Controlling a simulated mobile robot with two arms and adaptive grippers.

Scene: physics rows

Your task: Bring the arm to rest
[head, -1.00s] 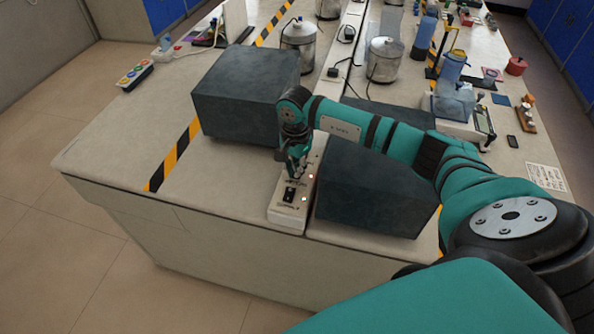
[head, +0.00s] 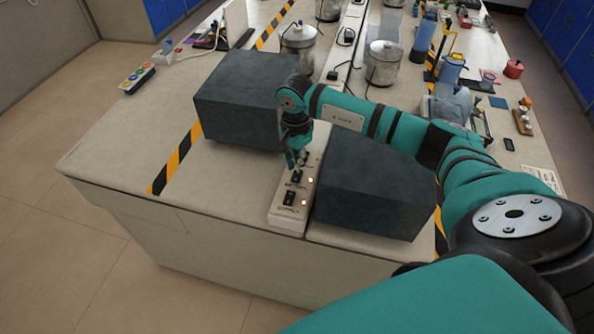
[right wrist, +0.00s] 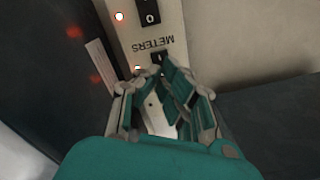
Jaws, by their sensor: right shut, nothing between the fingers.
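My right arm reaches in from the right in the head view, over the dark block on the right. My right gripper (head: 293,160) points down over the white switch panel (head: 286,217) and is shut and empty. In the right wrist view the shut fingers (right wrist: 165,75) are in front of the panel (right wrist: 182,52), beside the word METERS, and partly hide a black switch. Whether the fingertips touch the panel I cannot tell. Another black rocker switch (right wrist: 147,13) and lit red lamps show on the panel. My left gripper is not in view.
A dark block (head: 245,100) stands behind and left of the panel, and another (head: 372,190) close on its right. Metal pots (head: 383,64), bottles and tools stand farther back. The bench (head: 130,160) is clear at the front left.

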